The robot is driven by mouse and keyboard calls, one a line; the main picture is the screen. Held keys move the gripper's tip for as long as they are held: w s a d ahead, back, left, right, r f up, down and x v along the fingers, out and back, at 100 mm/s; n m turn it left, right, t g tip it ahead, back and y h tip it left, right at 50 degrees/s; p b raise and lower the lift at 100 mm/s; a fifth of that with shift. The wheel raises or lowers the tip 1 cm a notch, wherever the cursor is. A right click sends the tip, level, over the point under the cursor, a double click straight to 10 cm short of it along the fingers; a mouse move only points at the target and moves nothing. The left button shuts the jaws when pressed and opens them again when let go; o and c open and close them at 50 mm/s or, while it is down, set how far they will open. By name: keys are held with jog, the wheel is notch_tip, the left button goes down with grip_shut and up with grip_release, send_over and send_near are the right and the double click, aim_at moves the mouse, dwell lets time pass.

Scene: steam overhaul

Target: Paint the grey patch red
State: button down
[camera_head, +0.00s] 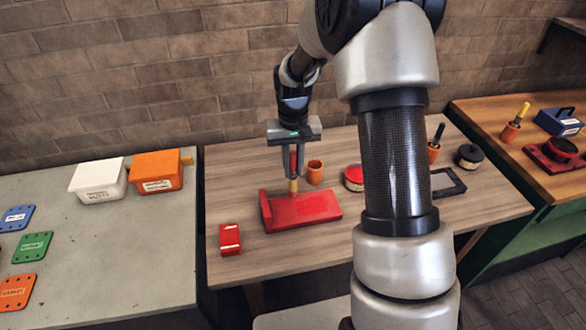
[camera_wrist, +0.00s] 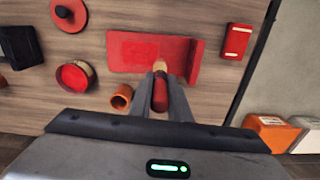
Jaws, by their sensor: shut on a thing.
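My gripper (camera_head: 294,160) is shut on a paint brush (camera_wrist: 160,92) with a red handle and a tan head. The brush points down at the red block (camera_head: 310,212), near its raised left end. I cannot tell for sure whether the bristles touch it. In the wrist view the block (camera_wrist: 125,62) has a slightly brighter red area (camera_wrist: 140,50) on its flat top. No grey patch shows. An open tin of red paint (camera_head: 353,172) stands to the right, also in the wrist view (camera_wrist: 75,76).
An empty orange cup (camera_head: 315,172) stands behind the block. A small red box (camera_head: 229,239) lies front left. A black frame (camera_head: 449,182), a dark tin (camera_head: 468,156) and a cup with a brush (camera_head: 434,152) are at right. White (camera_head: 99,181) and orange (camera_head: 157,170) bins stand left.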

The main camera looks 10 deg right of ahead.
jog(key=shift+r+p, duration=0.55)
jog(key=shift+r, duration=0.6)
jog(key=shift+w, duration=0.15)
